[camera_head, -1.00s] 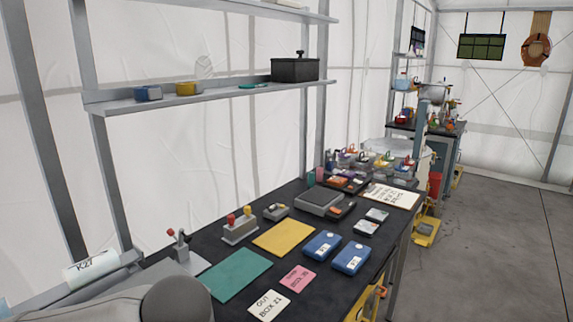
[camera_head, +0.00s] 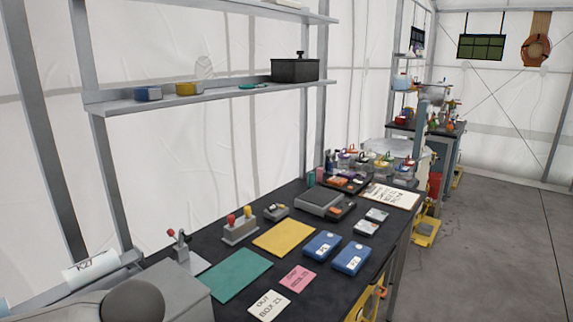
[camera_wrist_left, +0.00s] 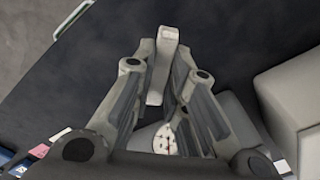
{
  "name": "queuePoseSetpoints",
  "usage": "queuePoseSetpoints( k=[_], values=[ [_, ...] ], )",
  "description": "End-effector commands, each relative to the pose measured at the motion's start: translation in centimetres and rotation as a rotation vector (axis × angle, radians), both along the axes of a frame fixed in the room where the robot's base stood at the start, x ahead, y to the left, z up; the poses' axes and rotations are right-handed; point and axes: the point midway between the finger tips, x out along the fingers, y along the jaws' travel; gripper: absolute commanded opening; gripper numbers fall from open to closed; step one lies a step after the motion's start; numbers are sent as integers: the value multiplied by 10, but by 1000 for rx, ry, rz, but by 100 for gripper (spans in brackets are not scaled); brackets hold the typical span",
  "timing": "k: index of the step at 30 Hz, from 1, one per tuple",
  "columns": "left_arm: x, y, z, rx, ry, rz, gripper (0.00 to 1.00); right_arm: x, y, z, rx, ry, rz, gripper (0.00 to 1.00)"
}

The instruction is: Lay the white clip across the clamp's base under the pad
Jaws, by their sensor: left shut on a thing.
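The white clip (camera_wrist_left: 161,68) is a pale narrow bar in the left wrist view, held lengthwise between the fingertips of my left gripper (camera_wrist_left: 158,88), which is shut on it. A dark surface lies beyond it. The grey clamp (camera_head: 180,250) with a red-tipped lever stands at the left end of the black bench in the head view. Its flat base is partly hidden by my grey arm, and I cannot make out the pad. The left gripper and the clip do not show in the head view. My right gripper is in neither view.
A green mat (camera_head: 236,274), a yellow mat (camera_head: 284,239) and a grey block with red and yellow knobs (camera_head: 240,231) lie right of the clamp. Blue boxes (camera_head: 351,258) and label cards (camera_head: 268,305) are nearer the front edge. A shelf (camera_head: 215,97) hangs above.

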Motion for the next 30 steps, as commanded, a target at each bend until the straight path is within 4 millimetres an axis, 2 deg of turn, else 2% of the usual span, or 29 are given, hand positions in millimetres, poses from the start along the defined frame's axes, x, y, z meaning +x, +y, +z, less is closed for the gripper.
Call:
queuePoseSetpoints(
  k=[7,30],
  values=[
    [1,6,-2,1,-3,-110,4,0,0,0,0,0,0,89],
    [2,6,-2,2,-3,-113,4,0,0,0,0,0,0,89]
  ],
)
